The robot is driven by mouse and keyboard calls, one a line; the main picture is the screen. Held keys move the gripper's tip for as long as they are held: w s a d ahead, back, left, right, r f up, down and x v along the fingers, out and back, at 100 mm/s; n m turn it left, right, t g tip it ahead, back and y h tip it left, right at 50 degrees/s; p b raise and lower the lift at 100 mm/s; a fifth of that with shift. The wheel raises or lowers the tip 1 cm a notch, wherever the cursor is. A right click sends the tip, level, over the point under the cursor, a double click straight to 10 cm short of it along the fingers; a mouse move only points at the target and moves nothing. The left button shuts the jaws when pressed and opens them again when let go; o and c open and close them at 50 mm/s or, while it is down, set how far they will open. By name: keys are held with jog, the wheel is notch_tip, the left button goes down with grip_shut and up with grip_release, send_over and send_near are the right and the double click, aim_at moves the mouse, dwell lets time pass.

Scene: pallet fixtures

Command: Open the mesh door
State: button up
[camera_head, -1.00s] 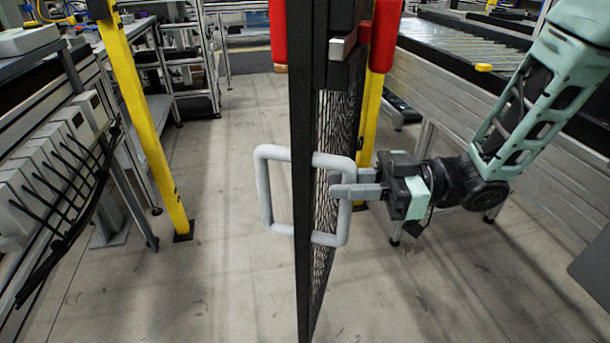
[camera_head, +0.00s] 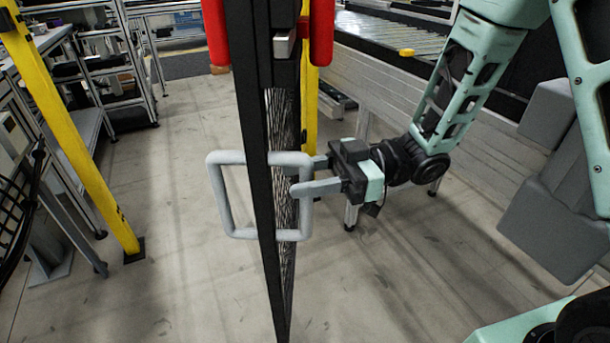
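The mesh door (camera_head: 253,110) stands nearly edge-on in the middle of the head view, with a black frame and a narrow strip of mesh on its right face. A pale grey loop handle (camera_head: 222,202) sticks out on its left side, and a matching handle (camera_head: 303,220) sticks out on its right. My gripper (camera_head: 305,176) reaches in from the right at the right handle's upright bar. Its two fingers are apart, one nearer and one farther, and appear to straddle the bar. Contact with the bar cannot be told.
A yellow post (camera_head: 75,130) stands left of the door, and another yellow post (camera_head: 311,105) stands behind it. Red parts (camera_head: 321,32) flank the door's upper frame. A conveyor (camera_head: 400,30) runs behind on the right. Bare floor (camera_head: 180,250) lies on both sides of the door.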

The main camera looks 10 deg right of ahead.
jog(key=d, duration=0.7)
jog(key=shift+w+d, duration=0.25)
jog(key=shift+d, duration=0.05)
